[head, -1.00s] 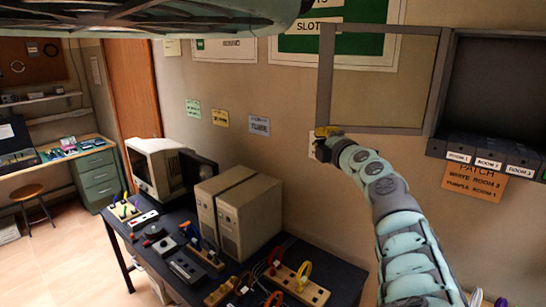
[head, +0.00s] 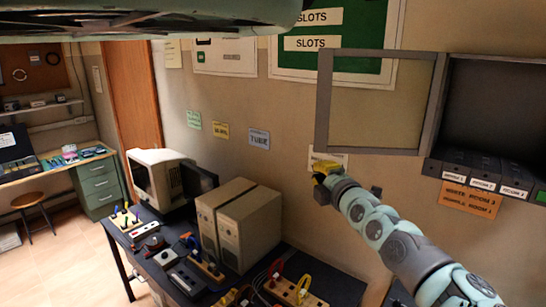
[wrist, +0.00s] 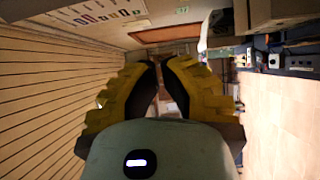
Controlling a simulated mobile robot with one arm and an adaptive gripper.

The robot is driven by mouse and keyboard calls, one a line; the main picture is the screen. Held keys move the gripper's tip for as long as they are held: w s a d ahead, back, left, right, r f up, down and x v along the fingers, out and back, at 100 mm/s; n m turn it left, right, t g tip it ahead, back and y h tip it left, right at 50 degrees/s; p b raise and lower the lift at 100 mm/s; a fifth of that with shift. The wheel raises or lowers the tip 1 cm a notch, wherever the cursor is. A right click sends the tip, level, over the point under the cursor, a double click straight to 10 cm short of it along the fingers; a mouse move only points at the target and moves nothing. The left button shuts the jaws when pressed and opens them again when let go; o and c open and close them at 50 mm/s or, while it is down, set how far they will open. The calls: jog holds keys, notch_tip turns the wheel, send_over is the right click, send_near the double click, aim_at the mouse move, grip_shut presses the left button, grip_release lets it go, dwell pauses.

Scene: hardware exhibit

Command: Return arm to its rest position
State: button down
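My arm reaches in from the lower right of the head view. It ends in my gripper (head: 322,172), which has yellow fingers and is held in front of the wall below the open cabinet door. In the wrist view the two yellow fingers with black pads (wrist: 159,66) lean toward each other with a narrow gap between the tips. Nothing shows between them, so my gripper looks partly open and empty. It touches nothing that I can make out.
The open cabinet door (head: 322,105) hangs just above my gripper. The cabinet (head: 442,110) holds labelled dark boxes (head: 483,183). Below left, a dark table (head: 335,287) carries beige computer cases (head: 248,228), a monitor (head: 150,180) and small devices. Open floor (head: 75,265) lies at left.

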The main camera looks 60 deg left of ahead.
jog(key=shift+s+d, duration=0.2)
jog(key=shift+d, duration=0.05)
jog(key=shift+f, duration=0.1)
